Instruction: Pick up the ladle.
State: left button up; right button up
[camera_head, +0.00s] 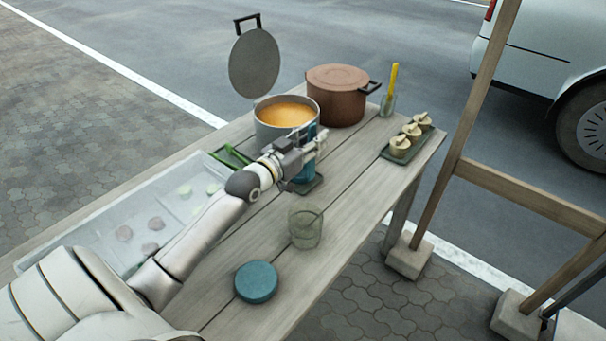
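My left gripper (320,142) reaches over the table from the left, just in front of the soup pot. Its fingers point right and overlap an upright blue object (306,174) standing on a small dark tray (314,186). I cannot tell whether the fingers touch or grip this object. No ladle can be clearly made out; the gripper and arm hide part of this area. A yellow-handled utensil (393,84) stands upright in a glass (387,106) at the far end of the table, apart from the gripper. My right gripper is not in view.
An open grey pot (264,132) holds orange soup, with a round lid (254,64) raised above it. A brown lidded pot (340,110) stands behind. A tray (412,150) holds small pots. A glass (305,224) and blue disc (256,282) stand in front on the wooden table (350,214).

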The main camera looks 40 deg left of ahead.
aim_at(309, 130)
pick_arm(q)
grip_shut()
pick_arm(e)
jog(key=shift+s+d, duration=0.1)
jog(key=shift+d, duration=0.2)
pick_arm(q)
jog(key=shift+r, duration=0.45)
notch_tip(309, 130, up, 2)
jog(key=shift+w+r, duration=0.1)
jog(key=shift+r, duration=0.05)
jog(key=s+d+r+p, duration=0.1)
jog(key=s+d+r, duration=0.5)
jog(key=s+r, duration=0.4)
jog(key=s, duration=0.2)
jog(key=shift+s, duration=0.4)
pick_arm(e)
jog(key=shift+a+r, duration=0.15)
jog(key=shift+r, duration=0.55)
pick_arm(q)
jog(key=shift+f, duration=0.15)
